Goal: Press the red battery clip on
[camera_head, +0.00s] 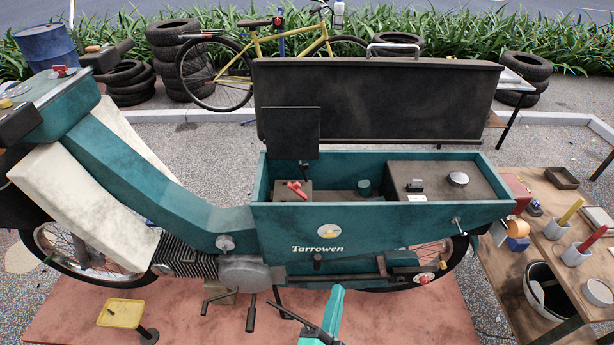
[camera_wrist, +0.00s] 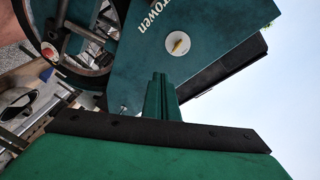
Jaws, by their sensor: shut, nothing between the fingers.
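The red battery clip (camera_head: 297,189) lies tilted on top of a grey-brown block (camera_head: 292,197), apparently the battery, in the left part of the open teal box (camera_head: 375,225). Whether the clip is fully seated cannot be told. The clip is hidden there.
The raised black lid (camera_head: 375,100) stands behind the box, with a small dark flap (camera_head: 291,133) upright near the battery. A brown cover (camera_head: 445,181) fills the box's right part. A wooden table (camera_head: 550,205) with cups stands at right. The box's front wall lies between gripper and clip.

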